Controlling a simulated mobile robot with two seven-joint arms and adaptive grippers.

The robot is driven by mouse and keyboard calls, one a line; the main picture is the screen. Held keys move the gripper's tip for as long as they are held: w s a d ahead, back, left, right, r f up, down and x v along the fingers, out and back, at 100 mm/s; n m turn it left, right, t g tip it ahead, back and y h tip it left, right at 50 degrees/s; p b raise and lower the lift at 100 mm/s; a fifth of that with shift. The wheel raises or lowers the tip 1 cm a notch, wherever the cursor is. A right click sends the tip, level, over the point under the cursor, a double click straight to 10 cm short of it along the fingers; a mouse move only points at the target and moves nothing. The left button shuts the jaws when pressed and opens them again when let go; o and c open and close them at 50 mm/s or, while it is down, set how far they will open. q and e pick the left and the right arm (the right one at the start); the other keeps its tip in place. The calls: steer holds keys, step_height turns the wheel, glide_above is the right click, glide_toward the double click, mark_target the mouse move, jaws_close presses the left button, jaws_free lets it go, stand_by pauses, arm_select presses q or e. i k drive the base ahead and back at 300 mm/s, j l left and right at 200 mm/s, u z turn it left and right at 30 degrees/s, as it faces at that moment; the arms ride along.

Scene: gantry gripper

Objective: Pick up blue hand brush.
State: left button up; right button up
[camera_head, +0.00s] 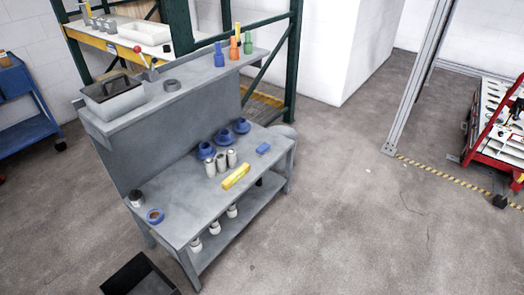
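A small blue flat, oblong thing (263,149) lies on the grey workbench (185,200), near the right end of its worktop. It looks like the blue hand brush, but it is too small to make out bristles. A yellow oblong thing (236,177) lies on the worktop to its left and nearer the front edge. Neither of my grippers shows in the head view.
Several white cans (221,162) and several blue round items (223,136) stand left of the blue thing. A black open box (138,277) sits on the floor. Floor right of the bench is clear.

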mark_target(263, 148)
steer(key=i+l+u, duration=0.25)
steer(key=u, duration=0.25)
steer(key=i+l+u, duration=0.2)
steer(key=l+u, duration=0.3)
steer(key=i+l+u, duration=0.15)
steer(key=l+u, duration=0.3)
steer(key=j, duration=0.1)
